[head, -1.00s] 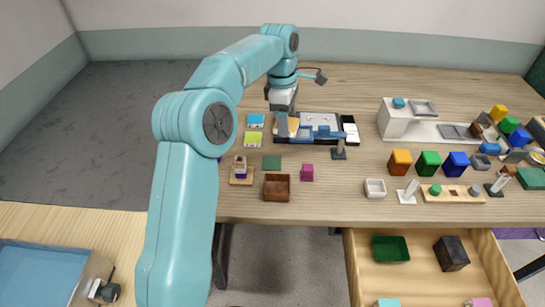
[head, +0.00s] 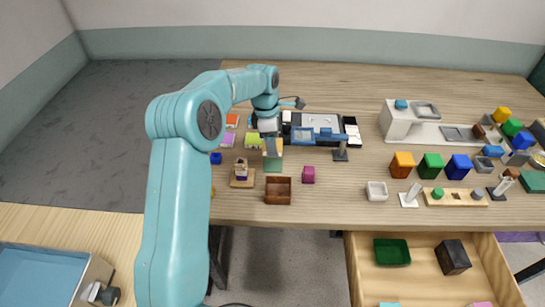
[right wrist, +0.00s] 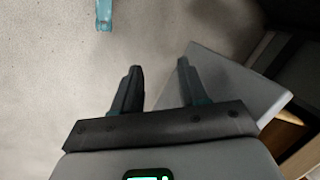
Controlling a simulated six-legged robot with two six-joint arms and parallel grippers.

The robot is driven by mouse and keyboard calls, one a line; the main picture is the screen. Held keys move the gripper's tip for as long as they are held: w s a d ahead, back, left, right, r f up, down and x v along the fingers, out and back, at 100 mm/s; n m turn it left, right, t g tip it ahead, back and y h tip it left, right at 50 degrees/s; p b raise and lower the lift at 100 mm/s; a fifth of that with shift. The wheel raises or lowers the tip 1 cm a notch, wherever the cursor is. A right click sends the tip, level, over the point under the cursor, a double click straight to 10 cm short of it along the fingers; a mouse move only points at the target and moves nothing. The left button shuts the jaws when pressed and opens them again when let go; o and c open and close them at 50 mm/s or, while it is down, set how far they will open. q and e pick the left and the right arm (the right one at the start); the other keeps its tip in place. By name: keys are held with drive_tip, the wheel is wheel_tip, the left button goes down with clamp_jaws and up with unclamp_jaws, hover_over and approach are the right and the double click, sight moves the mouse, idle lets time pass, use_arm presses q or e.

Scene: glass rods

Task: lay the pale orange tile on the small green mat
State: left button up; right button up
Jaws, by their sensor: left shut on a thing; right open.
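My left gripper (head: 271,137) is above the table in the head view, shut on the pale orange tile (head: 273,148). The tile is small here and partly hidden by the gripper. The small green mat (head: 273,165) lies on the table just below them in the picture, and the tile overlaps its far edge in this view. I cannot tell whether the tile touches the mat. My right gripper (right wrist: 158,82) shows only in the right wrist view, open with nothing between its fingers.
A small wooden stand (head: 242,178) is to the left. Coloured tiles and a blue-framed tray (head: 318,122) lie behind. An open drawer (head: 420,265) juts out at the front.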

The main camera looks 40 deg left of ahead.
sight(274, 165)
use_arm(q)
wheel_tip(274, 165, down, 7)
drive_tip(key=shift+r+p, duration=0.1)
drive_tip(key=shift+p, duration=0.2)
drive_tip(key=shift+f, duration=0.2)
drive_tip(key=shift+f, duration=0.2)
drive_tip(key=o, duration=1.2)
drive_tip(key=shift+c, duration=0.2)
drive_tip(key=shift+r, duration=0.1)
